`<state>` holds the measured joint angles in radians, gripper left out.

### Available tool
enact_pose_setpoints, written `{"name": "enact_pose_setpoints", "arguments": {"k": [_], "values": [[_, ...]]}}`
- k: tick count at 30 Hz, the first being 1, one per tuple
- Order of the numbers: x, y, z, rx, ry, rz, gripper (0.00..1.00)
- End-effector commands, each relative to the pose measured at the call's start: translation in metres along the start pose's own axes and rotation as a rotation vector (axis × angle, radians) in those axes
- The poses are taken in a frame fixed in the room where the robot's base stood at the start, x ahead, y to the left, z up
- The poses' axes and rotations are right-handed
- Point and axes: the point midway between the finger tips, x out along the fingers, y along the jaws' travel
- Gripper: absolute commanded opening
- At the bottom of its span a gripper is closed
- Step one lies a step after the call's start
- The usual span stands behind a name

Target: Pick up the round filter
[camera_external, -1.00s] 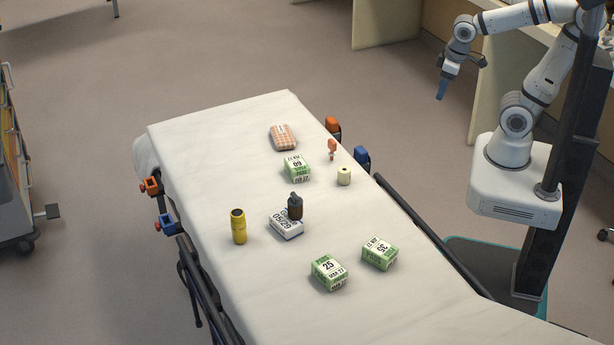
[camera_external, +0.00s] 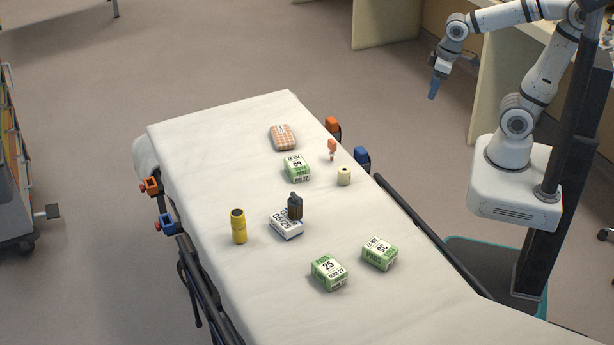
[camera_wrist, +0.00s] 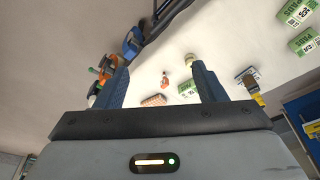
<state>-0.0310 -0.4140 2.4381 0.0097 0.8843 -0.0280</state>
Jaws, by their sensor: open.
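A short cream cylinder (camera_external: 344,176) with a small dark hole in its top stands upright near the right edge of the stretcher sheet. It looks like the round filter, though its details are too small to be sure. It also shows in the wrist view (camera_wrist: 190,59), towards the top and above the right finger. My gripper (camera_external: 433,90) is up in the air, to the right of the stretcher and well away from the cylinder. In the wrist view its two blue fingers (camera_wrist: 158,82) are apart, with nothing held between them.
The sheet (camera_external: 210,300) also bears an orange-and-white item (camera_external: 332,149), a peach checked pack (camera_external: 283,137), several green-white boxes (camera_external: 296,168), a yellow cylinder (camera_external: 238,226), and a dark ribbed cylinder (camera_external: 295,206) at a white box (camera_external: 286,226). A dark rail (camera_external: 430,235) runs along the right side.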

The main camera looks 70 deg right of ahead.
Motion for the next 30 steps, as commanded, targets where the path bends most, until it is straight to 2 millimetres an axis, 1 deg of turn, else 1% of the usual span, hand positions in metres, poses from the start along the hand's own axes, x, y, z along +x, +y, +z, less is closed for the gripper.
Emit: {"name": "enact_pose_setpoints", "arguments": {"k": [1,2,3,5,6,8,9,11,12,14,15,17,18,19,21,24,27,30], "values": [[0.011,-0.008,-0.018,-0.035,0.003,-0.012,0.64],[0.015,-0.013,-0.03,-0.057,0.008,-0.019,0.64],[0.022,-0.022,-0.047,-0.091,0.013,-0.029,0.64],[0.034,-0.037,-0.075,-0.142,0.026,-0.047,0.64],[0.042,-0.049,-0.093,-0.177,0.035,-0.059,0.64],[0.055,-0.067,-0.118,-0.229,0.047,-0.075,0.64],[0.065,-0.081,-0.135,-0.262,0.056,-0.086,0.64],[0.081,-0.102,-0.158,-0.312,0.068,-0.104,0.64],[0.093,-0.117,-0.173,-0.346,0.078,-0.114,0.64],[0.112,-0.142,-0.193,-0.396,0.09,-0.131,0.64],[0.126,-0.159,-0.205,-0.428,0.098,-0.143,0.64],[0.147,-0.186,-0.222,-0.478,0.111,-0.159,0.64],[0.161,-0.204,-0.232,-0.51,0.12,-0.17,0.64],[0.172,-0.218,-0.239,-0.533,0.127,-0.178,0.64],[0.195,-0.248,-0.251,-0.583,0.14,-0.195,0.64],[0.222,-0.283,-0.262,-0.638,0.158,-0.214,0.64],[0.24,-0.307,-0.268,-0.674,0.17,-0.226,0.64],[0.249,-0.319,-0.271,-0.692,0.177,-0.232,0.64]]}}
